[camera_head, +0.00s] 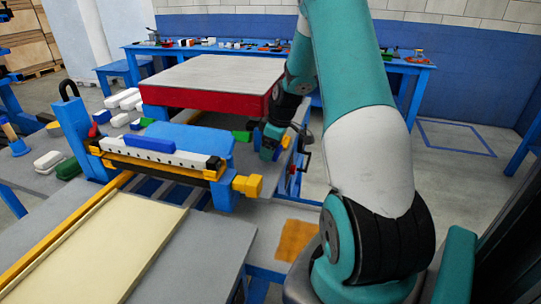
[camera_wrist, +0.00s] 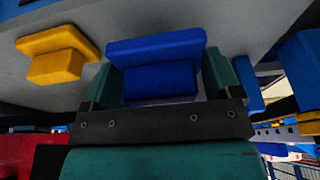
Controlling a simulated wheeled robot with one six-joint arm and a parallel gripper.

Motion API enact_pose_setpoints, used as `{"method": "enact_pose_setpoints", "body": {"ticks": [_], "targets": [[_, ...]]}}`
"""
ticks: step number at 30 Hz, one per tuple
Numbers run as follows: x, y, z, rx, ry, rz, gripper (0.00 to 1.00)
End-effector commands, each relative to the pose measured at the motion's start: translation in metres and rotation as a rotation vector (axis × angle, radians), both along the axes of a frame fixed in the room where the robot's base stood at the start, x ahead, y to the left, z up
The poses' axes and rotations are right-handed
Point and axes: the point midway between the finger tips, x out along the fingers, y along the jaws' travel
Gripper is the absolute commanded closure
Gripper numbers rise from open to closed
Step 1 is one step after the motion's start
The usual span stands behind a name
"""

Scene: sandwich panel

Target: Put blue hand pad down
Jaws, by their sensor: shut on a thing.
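The blue hand pad (camera_wrist: 155,58) is between the two teal fingers of my gripper (camera_wrist: 162,78) in the wrist view. The fingers are shut on its narrower part, and its wide slab sticks out beyond them. A grey surface (camera_wrist: 220,22) lies close behind the pad; I cannot tell whether they touch. In the head view my gripper (camera_head: 271,143) is low beside the grey bench, right of the blue fixture and below the red-sided block's right end.
A yellow T-shaped piece (camera_wrist: 58,52) is close beside the held pad. The red-sided block (camera_head: 205,105) stands behind the blue fixture (camera_head: 195,140). A long blue piece (camera_head: 150,144) lies on the fixture's white bar. White blocks (camera_head: 124,99) lie at the left.

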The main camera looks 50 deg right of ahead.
Motion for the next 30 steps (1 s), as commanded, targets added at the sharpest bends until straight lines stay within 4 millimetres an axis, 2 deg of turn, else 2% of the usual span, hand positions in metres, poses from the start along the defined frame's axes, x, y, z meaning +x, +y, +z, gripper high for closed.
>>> {"method": "enact_pose_setpoints", "body": {"ticks": [3, 6, 17, 18, 20, 26, 30], "targets": [[-0.001, 0.001, -0.021, 0.004, 0.004, 0.0, 0.38], [0.0, 0.001, -0.031, 0.002, 0.002, 0.001, 0.38], [0.0, 0.0, -0.036, 0.001, 0.0, 0.0, 0.38], [0.0, 0.0, -0.036, 0.001, 0.0, 0.0, 0.14], [0.0, 0.0, -0.035, 0.001, 0.0, 0.0, 0.0], [0.0, 0.0, -0.035, 0.002, 0.001, 0.001, 0.0], [-0.001, -0.001, -0.027, -0.001, -0.001, 0.0, 0.0]]}}
